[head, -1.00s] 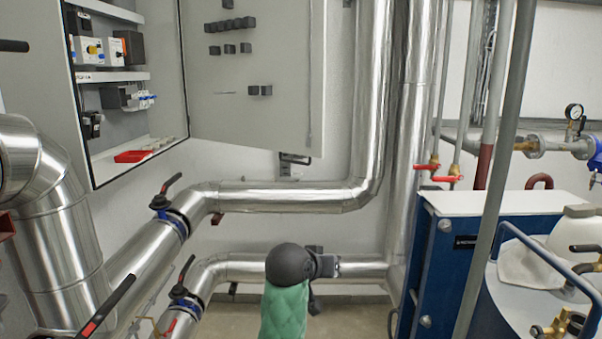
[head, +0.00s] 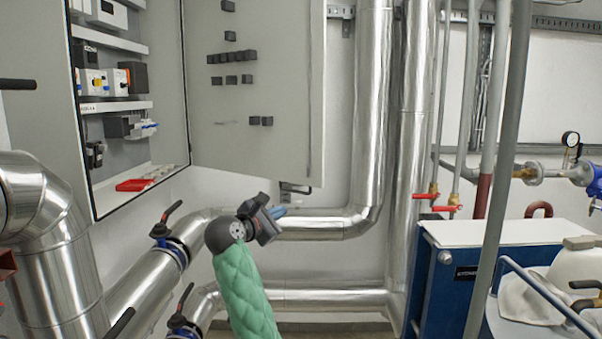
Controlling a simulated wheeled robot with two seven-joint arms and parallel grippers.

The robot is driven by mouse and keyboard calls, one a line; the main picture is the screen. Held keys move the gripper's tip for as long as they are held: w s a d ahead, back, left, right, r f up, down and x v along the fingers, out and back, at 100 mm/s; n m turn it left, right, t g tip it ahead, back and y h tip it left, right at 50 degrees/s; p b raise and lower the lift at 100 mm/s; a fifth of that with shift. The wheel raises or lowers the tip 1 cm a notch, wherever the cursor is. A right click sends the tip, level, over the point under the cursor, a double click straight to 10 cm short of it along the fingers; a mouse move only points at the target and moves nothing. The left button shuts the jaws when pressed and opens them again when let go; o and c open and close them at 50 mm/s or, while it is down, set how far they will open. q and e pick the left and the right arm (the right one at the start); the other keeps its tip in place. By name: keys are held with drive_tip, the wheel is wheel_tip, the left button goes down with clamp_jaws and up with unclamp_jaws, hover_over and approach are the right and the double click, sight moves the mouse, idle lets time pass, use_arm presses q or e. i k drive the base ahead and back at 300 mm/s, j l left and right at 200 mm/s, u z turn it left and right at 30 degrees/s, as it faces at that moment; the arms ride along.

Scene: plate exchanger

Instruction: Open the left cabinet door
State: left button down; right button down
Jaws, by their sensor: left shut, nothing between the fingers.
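A grey cabinet (head: 112,58) stands at the upper left with an open compartment. Its open door (head: 240,155) extends to the right of the compartment, its face with several black knobs turned toward me. A plain grey panel (head: 38,120) lies left of the compartment; I cannot tell if it is the left door. A black handle or lever (head: 18,84) shows at the left edge. My left gripper (head: 281,211), on a green-sleeved arm, is shut and empty. In the picture it is just below the open door, in front of a silver pipe. My right gripper is not in view.
Large silver pipes (head: 325,224) run behind and below my left gripper. Black-handled valves (head: 160,231) sit at the lower left. A blue unit with a white top (head: 480,238) and a slanted grey pole (head: 502,150) stand at the right.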

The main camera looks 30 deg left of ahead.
sight(260, 65)
drive_tip(key=i+j, duration=0.8)
